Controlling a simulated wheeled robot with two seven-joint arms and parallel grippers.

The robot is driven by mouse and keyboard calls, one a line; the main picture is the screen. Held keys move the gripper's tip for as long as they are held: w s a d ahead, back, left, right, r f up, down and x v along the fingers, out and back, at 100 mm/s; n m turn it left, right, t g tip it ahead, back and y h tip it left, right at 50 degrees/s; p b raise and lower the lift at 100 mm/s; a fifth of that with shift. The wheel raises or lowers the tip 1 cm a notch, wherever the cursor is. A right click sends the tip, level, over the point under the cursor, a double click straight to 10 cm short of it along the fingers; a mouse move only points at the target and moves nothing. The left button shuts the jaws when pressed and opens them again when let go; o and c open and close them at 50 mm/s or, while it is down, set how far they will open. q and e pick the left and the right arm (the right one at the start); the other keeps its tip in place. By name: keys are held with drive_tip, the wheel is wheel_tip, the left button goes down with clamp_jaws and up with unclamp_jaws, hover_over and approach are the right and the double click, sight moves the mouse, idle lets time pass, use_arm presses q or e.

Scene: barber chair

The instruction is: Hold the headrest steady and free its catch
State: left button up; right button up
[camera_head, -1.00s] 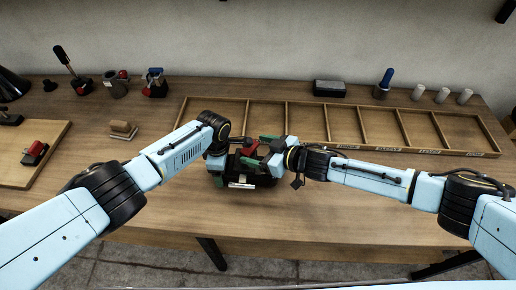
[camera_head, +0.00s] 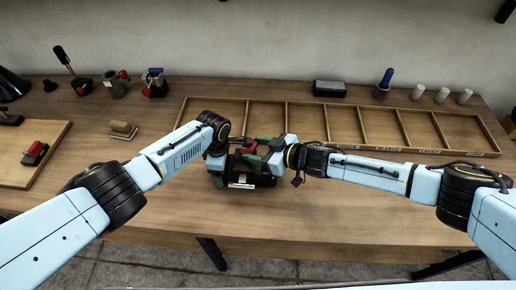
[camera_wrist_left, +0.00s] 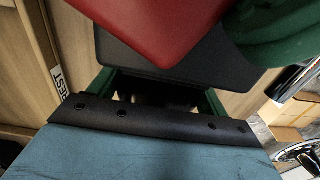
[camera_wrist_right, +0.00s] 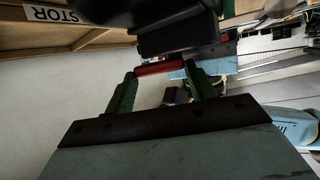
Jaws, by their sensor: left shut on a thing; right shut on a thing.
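The headrest (camera_head: 250,180) is a dark block with a white label on its front, standing on the bench between my two hands. My left gripper (camera_head: 232,165) is shut on its left side. In the left wrist view the dark headrest body (camera_wrist_left: 170,50) lies beyond the green fingers, with a red part across the top. My right gripper (camera_head: 262,153) reaches in from the right and is shut on the red catch (camera_wrist_right: 158,68), which shows as a red bar between its green fingertips. The arms and fingers partly hide the headrest and catch.
A long divided wooden tray (camera_head: 265,105) lies behind the headrest. A dark block (camera_head: 329,89), a blue-handled tool (camera_head: 385,82) and several white cylinders stand at the back right. A board (camera_head: 30,160) with a red-topped item lies left. The bench front is clear.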

use_arm(q)
drive_tip(key=shift+d, duration=0.1)
use_arm(e)
drive_tip(key=shift+w+a+n+g+y, duration=0.1)
drive_tip(key=shift+w+n+g+y, duration=0.2)
drive_tip(key=shift+n+g, duration=0.6)
drive_tip(key=shift+w+a+n+g+y, duration=0.1)
drive_tip(key=shift+w+n+g+y, duration=0.2)
drive_tip(key=shift+n+g, duration=0.65)
drive_tip(key=shift+w+a+n+g+y, duration=0.15)
drive_tip(key=shift+n+g+y, duration=0.25)
drive_tip(key=shift+n+g, duration=0.5)
drive_tip(key=shift+g, duration=0.25)
drive_tip(key=o, duration=1)
drive_tip(key=shift+d, duration=0.1)
drive_tip(key=v, duration=1.2)
drive_tip(key=shift+w, duration=0.1)
